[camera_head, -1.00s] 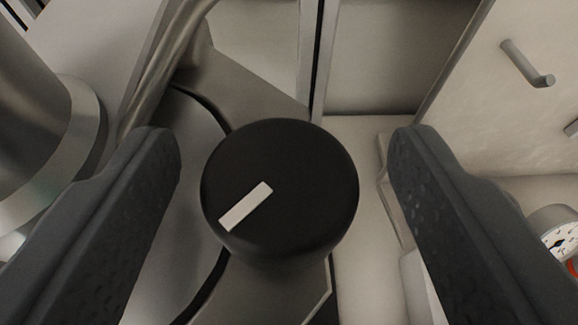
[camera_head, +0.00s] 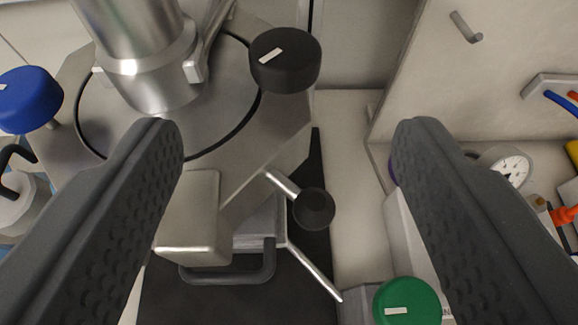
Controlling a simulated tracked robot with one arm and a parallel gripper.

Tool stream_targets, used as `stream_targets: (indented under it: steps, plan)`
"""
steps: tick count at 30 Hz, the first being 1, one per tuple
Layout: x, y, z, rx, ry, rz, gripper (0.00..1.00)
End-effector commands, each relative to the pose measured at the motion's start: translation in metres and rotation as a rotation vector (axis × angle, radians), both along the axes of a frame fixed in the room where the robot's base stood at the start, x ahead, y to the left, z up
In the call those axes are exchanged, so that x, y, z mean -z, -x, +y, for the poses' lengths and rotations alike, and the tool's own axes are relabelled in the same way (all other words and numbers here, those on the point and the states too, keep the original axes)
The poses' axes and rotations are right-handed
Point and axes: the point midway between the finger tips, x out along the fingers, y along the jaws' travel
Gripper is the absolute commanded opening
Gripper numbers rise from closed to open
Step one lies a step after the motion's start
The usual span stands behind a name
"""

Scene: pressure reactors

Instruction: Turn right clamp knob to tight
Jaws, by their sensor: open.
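My gripper (camera_head: 290,135) is open and empty, with one dark grey finger on each side of the view. A round black ball knob (camera_head: 314,208) on a short metal stem sticks out from the metal clamp block (camera_head: 190,220) of the reactor lid, between the fingers in the picture and touching neither. A flat black knob (camera_head: 285,62) with a white mark sits on the lid's right side, beyond the fingertips. Its mark slants up to the right. I cannot tell which of these two is the right clamp knob.
A blue knob (camera_head: 28,100) is at the left and a green knob (camera_head: 408,302) at the lower right. A metal column (camera_head: 145,50) rises from the lid. A dial gauge (camera_head: 508,165) and coloured fittings are at the right. A black bar handle (camera_head: 230,275) is below the clamp block.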

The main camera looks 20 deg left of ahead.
Motion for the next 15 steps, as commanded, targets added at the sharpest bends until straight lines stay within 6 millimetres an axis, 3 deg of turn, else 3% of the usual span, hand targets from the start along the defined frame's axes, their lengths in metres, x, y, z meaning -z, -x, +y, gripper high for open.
stream_targets:
  steps: [6,15]
  plan:
    - [-0.008,0.020,-0.006,-0.001,0.000,0.001,0.61]
    - [-0.009,0.025,-0.008,0.000,0.000,0.003,0.61]
